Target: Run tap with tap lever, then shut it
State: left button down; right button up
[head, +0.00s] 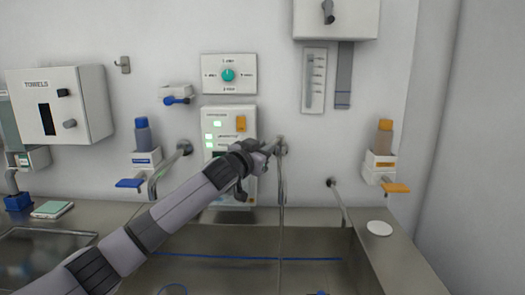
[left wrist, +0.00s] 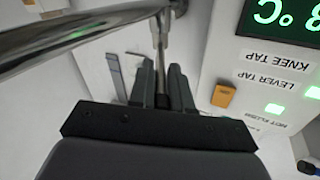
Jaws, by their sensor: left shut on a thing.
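The middle tap (head: 281,180) comes out of the back wall, its metal spout hanging down over the trough. A thin pale line runs on below the spout into the trough and looks like running water. My left gripper (head: 264,148) is up at the tap's wall mount, beside the top of the spout. In the left wrist view, my left gripper (left wrist: 160,82) is shut on the slim metal tap lever (left wrist: 158,42); the shiny spout (left wrist: 70,45) passes close by. The fingers hide the lever's end. My right gripper is not in view.
A control panel (head: 220,119) with green lights is behind my left gripper. Another tap (head: 167,168) stands to the left and a short pipe (head: 338,198) to the right. Dispensers with blue (head: 130,183) and orange (head: 397,188) levers flank the trough. A white disc (head: 379,228) lies on the right ledge.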

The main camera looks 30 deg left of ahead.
pick_arm(q)
jog(key=d+n+y+b, duration=0.1)
jog(key=y+b, duration=0.1)
jog(key=d+n+y+b, duration=0.1)
jog(key=y+b, duration=0.1)
jog(key=shift+w+d+n, duration=0.15)
jog(key=shift+d+n, duration=0.2)
jog(key=shift+n, duration=0.05)
jog(key=c, duration=1.2)
grip_release()
jog(key=shift+o, duration=0.2)
jog(key=b+v, duration=0.1)
jog(key=v, duration=0.6)
jog(key=shift+r, duration=0.2)
